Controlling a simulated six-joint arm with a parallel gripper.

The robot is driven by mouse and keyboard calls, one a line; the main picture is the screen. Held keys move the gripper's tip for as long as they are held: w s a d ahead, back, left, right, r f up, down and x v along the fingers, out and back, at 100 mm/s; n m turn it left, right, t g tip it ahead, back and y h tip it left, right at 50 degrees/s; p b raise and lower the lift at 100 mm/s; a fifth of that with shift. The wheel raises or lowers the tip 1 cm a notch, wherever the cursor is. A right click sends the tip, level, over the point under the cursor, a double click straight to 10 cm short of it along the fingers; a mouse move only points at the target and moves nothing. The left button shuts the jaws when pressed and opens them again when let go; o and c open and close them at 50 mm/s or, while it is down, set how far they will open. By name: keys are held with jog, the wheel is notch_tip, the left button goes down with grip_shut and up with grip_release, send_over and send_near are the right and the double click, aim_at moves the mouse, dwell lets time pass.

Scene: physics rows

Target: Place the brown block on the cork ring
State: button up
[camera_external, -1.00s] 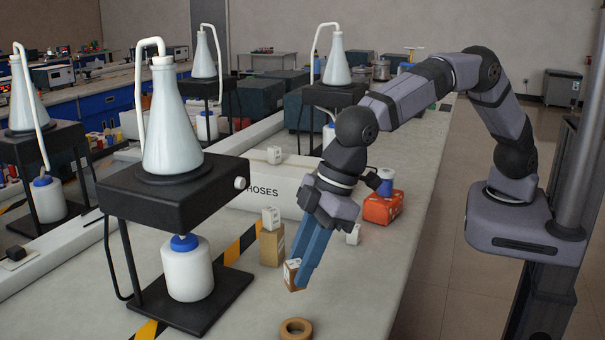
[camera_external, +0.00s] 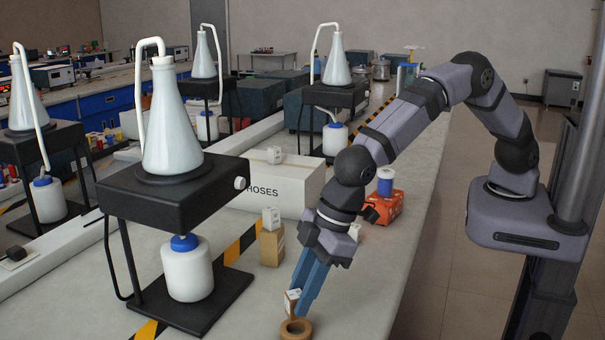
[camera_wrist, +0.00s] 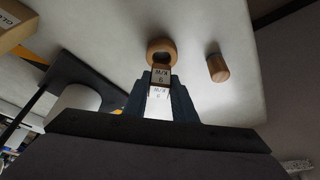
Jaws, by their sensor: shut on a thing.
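The brown block (camera_external: 290,304), with white labelled faces, is held between the blue fingers of my gripper (camera_external: 303,303). In the wrist view the brown block (camera_wrist: 160,76) sits between the fingertips, its label showing. The cork ring (camera_external: 297,333) lies flat on the bench at the bottom edge of the external view. In the wrist view the cork ring (camera_wrist: 161,45) is just beyond the block, its hole partly visible. The block is close to the ring's far side in the external view; I cannot tell whether they touch.
A brown cylinder (camera_wrist: 217,68) lies right of the ring in the wrist view. A tan box (camera_external: 270,247) with a small white block (camera_external: 271,218) on it stands behind my gripper. A black burner stand (camera_external: 170,195) with a flask is at left.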

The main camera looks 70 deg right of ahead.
jog(key=shift+f+p, duration=0.3)
jog(key=shift+f, duration=1.2)
jog(key=shift+f, duration=0.2)
jog(key=o, duration=1)
jog(key=shift+o, duration=0.2)
jog(key=shift+s+d+r, duration=0.1)
jog(key=shift+s+r, duration=0.05)
jog(key=shift+r, duration=0.55)
jog(key=b+v, duration=0.2)
jog(key=v, duration=0.9)
jog(key=shift+d, duration=0.15)
